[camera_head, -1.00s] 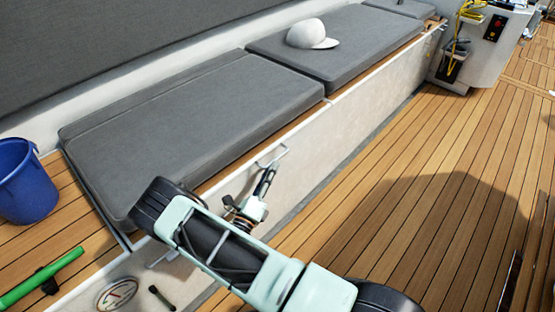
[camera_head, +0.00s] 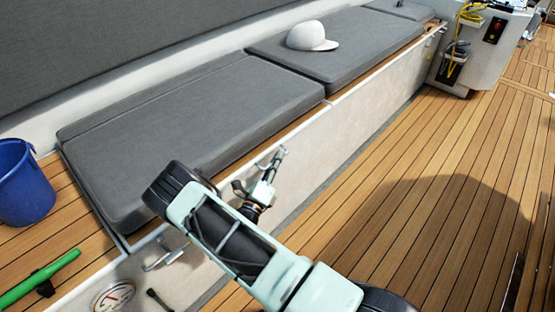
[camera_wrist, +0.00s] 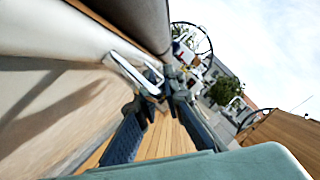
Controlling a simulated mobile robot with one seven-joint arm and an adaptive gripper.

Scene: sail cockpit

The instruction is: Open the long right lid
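A long bench lid with a grey cushion (camera_head: 190,130) and a wooden front edge (camera_head: 300,118) lies flat and closed at the centre left. A pale metal handle (camera_head: 264,155) sticks out from its front edge; it also shows in the wrist view (camera_wrist: 128,72). My gripper (camera_head: 277,158) is at this handle, in front of the bench's white face. In the wrist view, my gripper's two dark fingers (camera_wrist: 160,88) are apart, with the end of the handle bar close to or between their tips. Whether they touch the bar cannot be told.
A second cushion with a white cap (camera_head: 310,36) lies farther along the bench. A second handle (camera_head: 165,258), a round gauge (camera_head: 113,297), a blue bucket (camera_head: 22,185) and a green bar (camera_head: 40,280) are at the left. The wooden deck (camera_head: 400,200) at the right is clear.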

